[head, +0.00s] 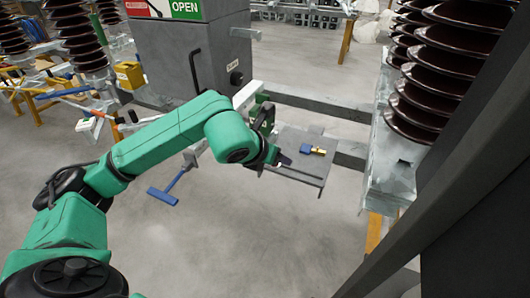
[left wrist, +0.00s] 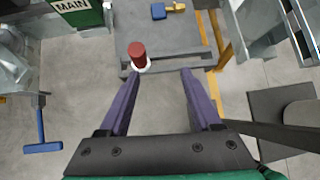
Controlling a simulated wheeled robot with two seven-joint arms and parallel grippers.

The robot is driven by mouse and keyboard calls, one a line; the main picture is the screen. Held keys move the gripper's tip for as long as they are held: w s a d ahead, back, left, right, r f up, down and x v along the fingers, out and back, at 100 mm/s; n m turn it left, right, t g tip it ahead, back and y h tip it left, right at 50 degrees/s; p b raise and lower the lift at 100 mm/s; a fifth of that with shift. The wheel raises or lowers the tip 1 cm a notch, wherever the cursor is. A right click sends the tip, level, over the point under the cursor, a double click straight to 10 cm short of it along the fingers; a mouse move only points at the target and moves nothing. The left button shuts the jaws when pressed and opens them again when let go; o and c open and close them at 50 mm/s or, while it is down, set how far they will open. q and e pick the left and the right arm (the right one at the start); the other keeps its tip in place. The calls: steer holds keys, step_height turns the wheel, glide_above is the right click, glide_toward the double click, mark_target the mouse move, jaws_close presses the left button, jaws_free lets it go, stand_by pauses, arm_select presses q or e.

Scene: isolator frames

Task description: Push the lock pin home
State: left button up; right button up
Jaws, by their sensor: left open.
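A red pin head with a white collar, which I take to be the lock pin (left wrist: 138,54), stands at the near edge of a grey plate (left wrist: 185,40) in the left wrist view. My left gripper (left wrist: 160,72) is open and empty. The pin lies just beyond the fingertips, nearer the left finger, and looks apart from both. In the head view the left gripper (head: 277,157) is at the left side of the grey plate (head: 312,178); I cannot make out the pin there. My right gripper is not in view.
A blue-and-brass piece (head: 313,150) lies on the plate. A blue T-shaped handle (head: 164,196) is to the left, below the arm. A grey cabinet marked OPEN (head: 185,45) stands behind, with brown ribbed insulators (head: 440,65) at the right. A green MAIN label (left wrist: 75,10) is near the plate.

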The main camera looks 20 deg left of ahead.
arm_select(q)
steer(key=shift+n+y, duration=0.3)
steer(key=shift+y, duration=0.4)
steer(key=w+a+f+b, duration=0.1)
steer(key=w+f, duration=0.1)
steer(key=w+f+b, duration=0.2)
steer(key=f, duration=0.1)
steer(key=w+a+f+b, duration=0.1)
steer(key=w+f, duration=0.1)
steer(key=w, duration=0.1)
steer(key=shift+a+f, duration=0.3)
steer(key=shift+a, duration=0.05)
steer(key=shift+w+f, duration=0.1)
steer(key=shift+w, duration=0.1)
steer(key=shift+r, duration=0.2)
steer(key=shift+c, duration=0.9)
jaws_close()
steer(key=shift+s, duration=0.1)
